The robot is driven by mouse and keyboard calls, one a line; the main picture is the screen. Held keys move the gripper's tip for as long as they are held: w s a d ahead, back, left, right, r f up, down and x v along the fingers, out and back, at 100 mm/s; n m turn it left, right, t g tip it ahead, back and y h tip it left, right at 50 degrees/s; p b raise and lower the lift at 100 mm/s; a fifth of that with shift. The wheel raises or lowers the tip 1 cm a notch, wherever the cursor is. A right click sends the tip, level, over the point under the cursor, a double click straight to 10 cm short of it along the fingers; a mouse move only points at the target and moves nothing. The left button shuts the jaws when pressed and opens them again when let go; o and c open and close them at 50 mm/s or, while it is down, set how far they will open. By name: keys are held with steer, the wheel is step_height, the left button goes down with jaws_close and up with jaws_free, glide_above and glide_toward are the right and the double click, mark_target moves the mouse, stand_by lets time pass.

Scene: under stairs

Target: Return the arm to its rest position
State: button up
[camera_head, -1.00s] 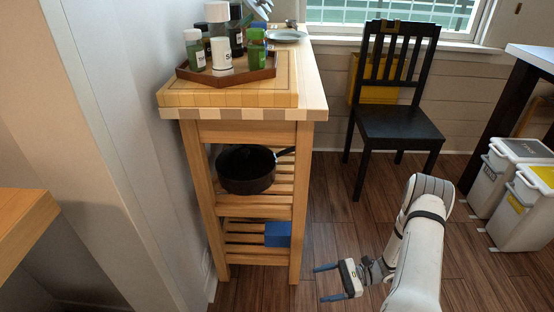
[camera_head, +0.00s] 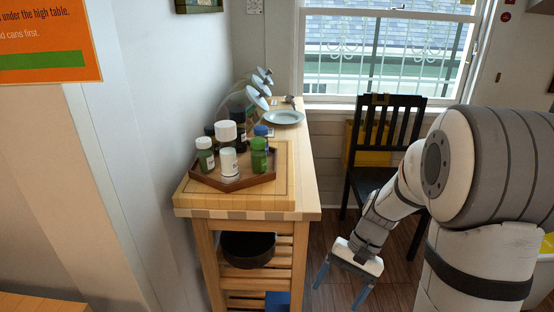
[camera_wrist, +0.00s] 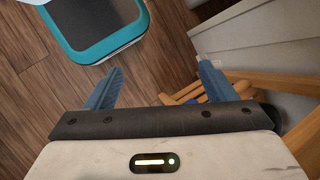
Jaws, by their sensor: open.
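My gripper (camera_head: 341,290) is open and empty. It points down in front of the black chair and to the right of the wooden cart, with clear space between it and the cart. My arm is raised and folded at the right of the head view. In the wrist view the two blue fingers of my gripper (camera_wrist: 160,84) are spread wide apart over the floor, with nothing between them.
The wooden cart (camera_head: 306,190) bears a tray (camera_head: 267,178) of several bottles, with a plate (camera_head: 284,117) behind. A dark pot (camera_head: 247,250) and a blue box (camera_head: 277,302) are below. The black chair (camera_head: 366,183) stands behind my arm. Bare floor (camera_wrist: 150,40) shows beneath my gripper.

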steer(key=s+r+n+t+h+p, duration=0.2)
steer(key=s+r+t+p, duration=0.1)
steer(key=r, duration=0.8)
steer(key=s+d+r+n+t+h+p, duration=0.1)
steer(key=s+r+p, duration=0.4)
steer(key=r, duration=0.5)
steer(key=shift+s+r+n+t+h+p, duration=0.35)
steer(key=shift+n+t+h+p, duration=0.45)
steer(key=shift+t+h+p, duration=0.25)
